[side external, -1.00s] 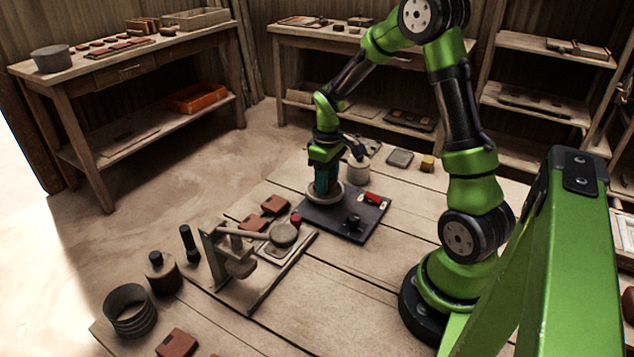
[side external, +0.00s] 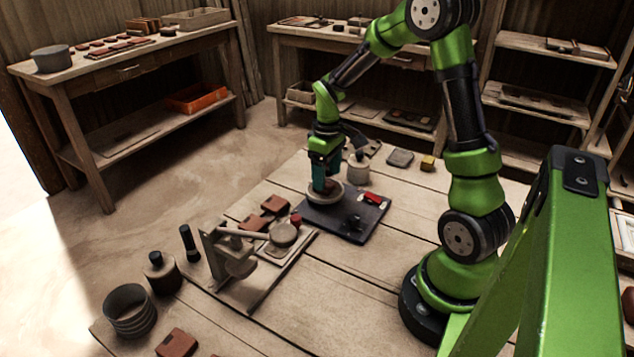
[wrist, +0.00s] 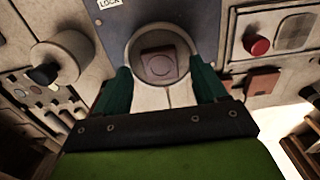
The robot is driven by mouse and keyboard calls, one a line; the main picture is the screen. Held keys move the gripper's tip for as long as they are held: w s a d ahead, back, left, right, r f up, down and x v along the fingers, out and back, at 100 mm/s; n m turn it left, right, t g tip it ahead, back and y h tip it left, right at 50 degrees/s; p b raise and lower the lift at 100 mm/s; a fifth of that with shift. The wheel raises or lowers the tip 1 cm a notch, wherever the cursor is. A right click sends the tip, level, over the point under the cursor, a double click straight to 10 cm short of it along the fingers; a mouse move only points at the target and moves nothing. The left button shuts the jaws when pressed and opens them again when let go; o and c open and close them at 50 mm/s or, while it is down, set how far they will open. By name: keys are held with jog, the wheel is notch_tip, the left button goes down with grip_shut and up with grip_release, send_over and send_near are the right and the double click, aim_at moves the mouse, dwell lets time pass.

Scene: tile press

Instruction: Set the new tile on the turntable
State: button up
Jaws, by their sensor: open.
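The turntable (side external: 314,199) is a pale round disc at the left corner of a dark blue-grey plate (side external: 370,215). It also shows in the wrist view (wrist: 132,48). A reddish-brown square tile (wrist: 157,64) with a round mark lies flat near the middle of the disc. In the side view the tile (side external: 331,185) shows as a small brown patch by the fingers. My gripper (wrist: 162,85) is open, its teal fingers apart with the tile beyond them. In the side view my gripper (side external: 323,187) points down just over the disc.
A red-handled tool (side external: 372,198) and a small black part (side external: 352,222) are on the dark plate. A lever press (side external: 232,250) and brown tiles (side external: 274,205) stand in front, left of the plate. A pale jar (side external: 358,167) is close behind my gripper. The table's right front is clear.

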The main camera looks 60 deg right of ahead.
aim_at(327, 185)
notch_tip(327, 185, up, 8)
jog(key=r, duration=0.1)
jog(key=s+a+r+m+t+y, duration=0.1)
jog(key=s+a+r+m+t, duration=0.1)
jog(key=a, duration=0.7)
jog(key=s+a+r+m+t+y, duration=0.1)
jog(key=s+a+r+m+t, duration=0.1)
jog(key=s+a+r+t, duration=0.3)
jog(key=s+a+r, duration=0.1)
jog(key=s+a, duration=0.3)
jog(key=a, duration=0.1)
jog(key=shift+a+r, duration=0.15)
jog(key=shift+w, duration=0.1)
